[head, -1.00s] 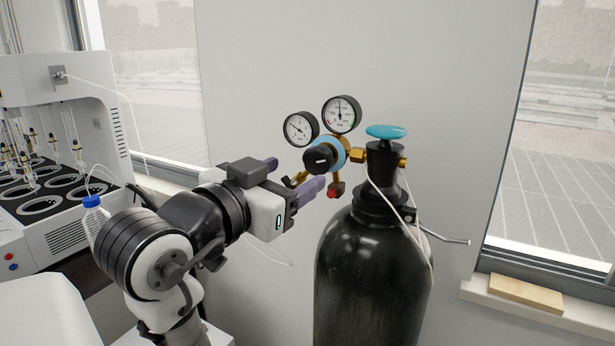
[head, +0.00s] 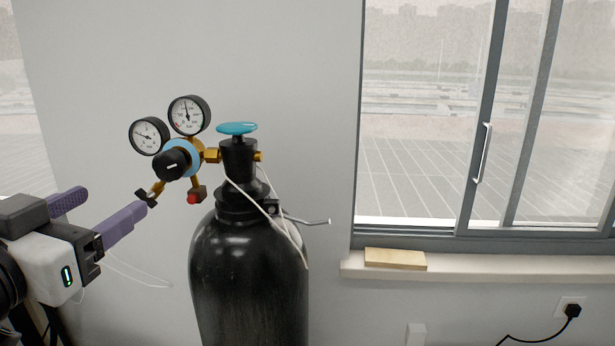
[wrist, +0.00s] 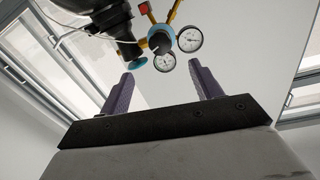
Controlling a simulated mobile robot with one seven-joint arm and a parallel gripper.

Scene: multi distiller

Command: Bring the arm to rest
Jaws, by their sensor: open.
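My gripper (head: 96,210) is at the left of the head view, with its two purple fingers spread apart. It points toward the regulator's lower left side. In the wrist view my gripper (wrist: 165,90) shows both fingers wide apart with nothing between them. The regulator (head: 183,160), with two round gauges and a black knob, is beyond the fingertips; it also shows upside down in the wrist view (wrist: 161,42). In the head view the near fingertip appears close to the regulator's small black lever. I cannot tell whether they touch.
A black gas cylinder (head: 250,270) with a blue handwheel (head: 237,128) stands right of my gripper. A thin white tube hangs from it. A window (head: 430,110) and a sill (head: 480,266) with a wooden block (head: 395,259) are at the right.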

